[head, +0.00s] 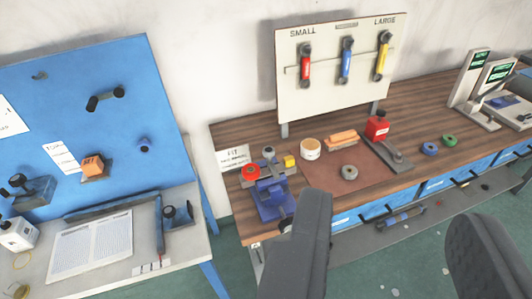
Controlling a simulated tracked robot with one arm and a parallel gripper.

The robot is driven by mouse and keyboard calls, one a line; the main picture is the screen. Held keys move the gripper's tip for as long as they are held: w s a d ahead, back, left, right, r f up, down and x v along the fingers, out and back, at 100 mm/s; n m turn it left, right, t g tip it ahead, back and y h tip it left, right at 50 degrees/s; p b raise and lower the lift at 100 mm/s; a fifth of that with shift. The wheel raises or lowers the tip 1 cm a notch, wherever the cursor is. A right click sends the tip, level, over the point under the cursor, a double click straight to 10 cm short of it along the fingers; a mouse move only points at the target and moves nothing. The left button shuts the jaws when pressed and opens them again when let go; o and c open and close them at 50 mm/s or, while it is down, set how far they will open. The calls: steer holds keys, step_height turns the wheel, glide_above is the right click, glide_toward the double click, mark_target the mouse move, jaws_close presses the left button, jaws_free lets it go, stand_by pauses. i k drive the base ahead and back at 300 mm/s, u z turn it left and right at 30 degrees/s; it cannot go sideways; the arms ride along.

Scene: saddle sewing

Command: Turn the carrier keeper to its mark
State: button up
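I cannot tell for certain which part is the carrier keeper, and its mark cannot be made out. A blue clamp-like fixture (273,200) with a red knob (251,173) stands at the wooden bench's near left corner. A dark two-ended handle (105,98) sits on the blue upright panel (120,65) at left. My gripper (391,208) shows as two dark fingers in the lower right foreground, spread wide apart with nothing between them. The left finger is just right of the blue fixture in the picture and may hide part of the bench edge.
A board (300,95) marked SMALL and LARGE holds red, blue and yellow tools behind the bench. A red-topped device (377,128), a grey ring (349,172) and a white tub (310,148) stand on the bench (440,115). Green floor (400,270) shows below.

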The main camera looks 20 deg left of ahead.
mark_target(268, 152)
steer(key=u, duration=0.05)
steer(key=i, duration=1)
steer(key=z, duration=0.05)
